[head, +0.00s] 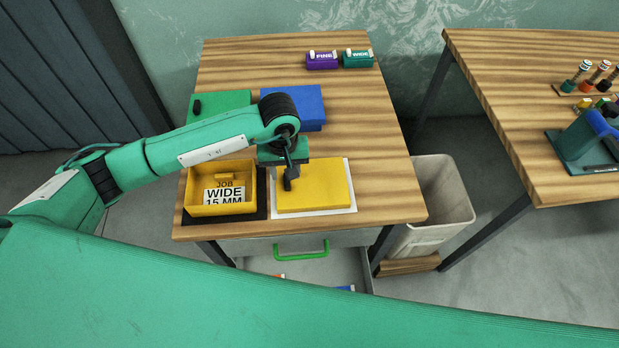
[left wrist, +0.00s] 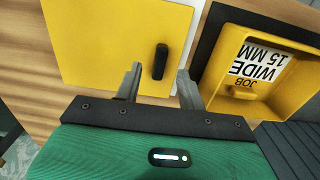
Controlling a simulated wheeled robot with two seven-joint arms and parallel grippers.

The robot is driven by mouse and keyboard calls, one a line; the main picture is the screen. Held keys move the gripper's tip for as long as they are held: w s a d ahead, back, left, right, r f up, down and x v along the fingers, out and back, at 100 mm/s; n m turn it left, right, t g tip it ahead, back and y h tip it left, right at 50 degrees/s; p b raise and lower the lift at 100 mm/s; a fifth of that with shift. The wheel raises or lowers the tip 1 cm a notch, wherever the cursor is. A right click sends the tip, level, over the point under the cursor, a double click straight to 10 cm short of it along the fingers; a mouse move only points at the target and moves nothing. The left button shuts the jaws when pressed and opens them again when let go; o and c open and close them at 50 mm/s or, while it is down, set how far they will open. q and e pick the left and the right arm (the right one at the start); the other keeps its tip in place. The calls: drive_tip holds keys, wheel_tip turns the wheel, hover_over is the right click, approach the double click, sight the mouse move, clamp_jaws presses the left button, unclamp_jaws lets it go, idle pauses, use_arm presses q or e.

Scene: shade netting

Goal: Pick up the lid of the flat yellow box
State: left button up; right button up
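The flat yellow box (head: 325,187) sits on a white sheet at the table's front, its yellow lid on top. In the left wrist view the lid (left wrist: 105,40) shows a black upright handle (left wrist: 160,62) near its edge. My left gripper (head: 290,178) is above the lid's left part. In the left wrist view its two grey fingers (left wrist: 160,78) are apart, with the handle just ahead of and between the tips; I cannot tell whether they touch it. In the head view the handle is hard to separate from the fingers. My right gripper is not in view.
An open yellow tray (head: 190,190) with a "JOB WIDE 15 MM" card stands just left. Green (head: 235,98) and blue (head: 312,108) flat boxes lie behind. Purple (head: 322,61) and teal (head: 357,59) labelled blocks are at the back. An open drawer (head: 335,268) is below.

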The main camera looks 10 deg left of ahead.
use_arm(q)
drive_tip(key=shift+s+f+p, duration=0.1)
drive_tip(key=shift+f+p, duration=0.2)
drive_tip(key=shift+f, duration=1)
drive_tip(key=shift+c, duration=0.2)
clamp_jaws()
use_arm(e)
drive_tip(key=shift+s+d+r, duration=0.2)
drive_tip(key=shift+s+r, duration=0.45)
use_arm(q)
drive_tip(key=shift+r, duration=0.1)
